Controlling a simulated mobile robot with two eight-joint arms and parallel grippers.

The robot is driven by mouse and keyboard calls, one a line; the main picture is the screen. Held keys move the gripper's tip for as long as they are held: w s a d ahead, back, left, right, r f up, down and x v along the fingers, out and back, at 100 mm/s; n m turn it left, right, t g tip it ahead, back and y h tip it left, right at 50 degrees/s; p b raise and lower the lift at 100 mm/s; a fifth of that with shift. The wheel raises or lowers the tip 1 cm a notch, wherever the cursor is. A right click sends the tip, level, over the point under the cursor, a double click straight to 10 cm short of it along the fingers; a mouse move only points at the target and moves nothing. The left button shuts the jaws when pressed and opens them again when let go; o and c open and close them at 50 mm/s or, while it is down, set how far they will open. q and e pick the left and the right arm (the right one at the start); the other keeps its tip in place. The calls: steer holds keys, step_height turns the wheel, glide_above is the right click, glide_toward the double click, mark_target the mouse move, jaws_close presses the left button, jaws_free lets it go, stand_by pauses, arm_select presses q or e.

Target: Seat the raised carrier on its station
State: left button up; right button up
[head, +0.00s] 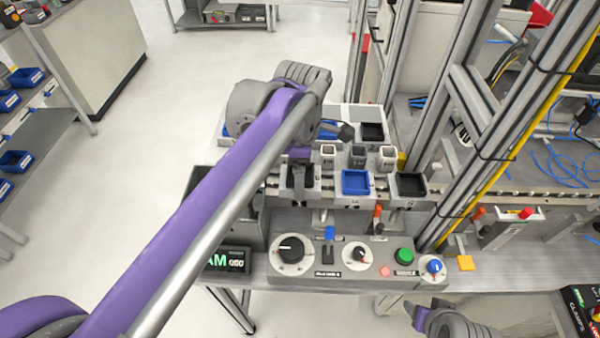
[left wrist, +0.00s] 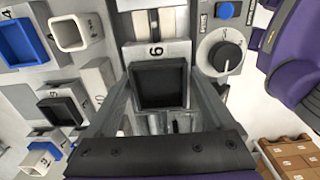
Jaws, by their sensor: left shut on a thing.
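The carrier (left wrist: 160,86), a light block with a dark square recess, sits between the two fingers of my left gripper (left wrist: 160,118) in the left wrist view. A "6" is marked on the pale surface just beyond it. The fingers are shut on its sides. In the head view my left gripper (head: 298,176) points down over the left end of the station row (head: 330,195). My gripper hides much of the carrier there, and I cannot tell how large any gap beneath it is. My right gripper (head: 416,314) shows only partly at the bottom; its jaws are unclear.
A blue tray (head: 355,182) and a black tray (head: 411,185) stand to the right in the row. Small cups (head: 358,155) stand behind. In front lies a control panel (head: 335,262) with dials and a green button (head: 404,256). Metal posts (head: 400,90) rise at right.

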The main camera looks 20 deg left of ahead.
arm_select(q)
steer(key=shift+a+f, duration=0.1)
steer(key=shift+f, duration=0.5)
arm_select(e)
steer(key=shift+s+f, duration=0.1)
steer(key=shift+f, duration=0.15)
stand_by(0.3)
arm_select(q)
steer(key=shift+f+b, duration=0.25)
steer(key=shift+b, duration=0.05)
arm_select(e)
steer(key=shift+f, duration=0.1)
arm_select(q)
steer(key=o, duration=1.4)
steer(key=shift+o, duration=0.2)
steer(key=shift+r+p, duration=2.35)
steer(key=shift+r, duration=1.2)
arm_select(e)
step_height(320, 180, up, 6)
steer(key=w, duration=0.1)
steer(key=shift+w, duration=0.4)
steer(key=shift+s, duration=0.1)
